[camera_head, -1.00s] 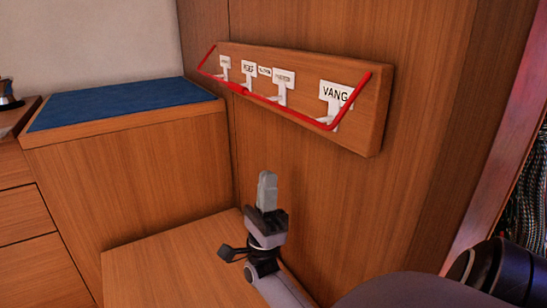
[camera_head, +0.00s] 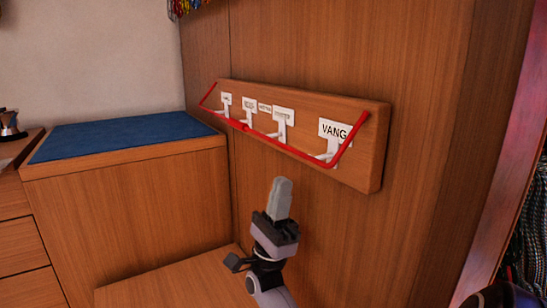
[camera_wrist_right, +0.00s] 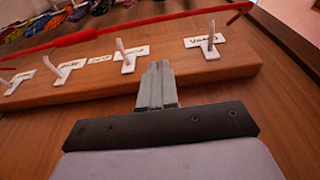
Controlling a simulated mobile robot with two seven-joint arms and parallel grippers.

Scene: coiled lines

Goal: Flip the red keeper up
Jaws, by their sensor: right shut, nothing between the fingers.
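The red keeper (camera_head: 291,147) is a thin red bar with bent ends, hung across the front of a wooden board. Its long side runs low in front of several white hooks (camera_head: 331,150). In the right wrist view the keeper (camera_wrist_right: 150,21) crosses the top, beyond the fingertips. My right gripper (camera_head: 281,184) is shut and empty, pointing up below the board, apart from the keeper. Its closed fingers also show in the right wrist view (camera_wrist_right: 157,80). My left gripper is not in view.
The wooden board (camera_head: 368,165) carries white labels, one reading VANG (camera_head: 334,130). A cabinet with a blue top (camera_head: 120,135) stands to the left. A lower wooden surface (camera_head: 160,285) lies below. Coiled coloured lines (camera_wrist_right: 60,20) show beyond the board in the wrist view.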

